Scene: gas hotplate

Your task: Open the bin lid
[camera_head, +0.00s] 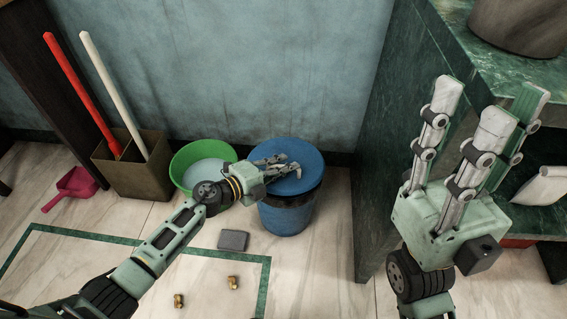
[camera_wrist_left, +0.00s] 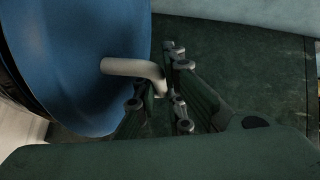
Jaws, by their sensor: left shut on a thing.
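The blue bin (camera_head: 287,216) stands on the floor by the wall, with its round blue lid (camera_head: 300,157) on top and a dark rim under it. The lid also fills the upper left of the left wrist view (camera_wrist_left: 75,60). A pale bent handle (camera_wrist_left: 135,68) sticks out from the lid. My left gripper (camera_head: 285,167) is over the lid, and in the left wrist view its fingers are shut around the handle's end. The head view hides most of the handle behind the fingers. My right gripper (camera_head: 480,125) is raised at the right, its fingers spread and empty, away from the bin.
A green basin (camera_head: 190,160) stands left of the bin. A brown box (camera_head: 133,170) holds red and white sticks, with a pink dustpan (camera_head: 75,185) beside it. A grey block (camera_head: 233,240) and small brass pieces (camera_head: 233,282) lie on the floor. A green counter (camera_head: 375,150) stands right.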

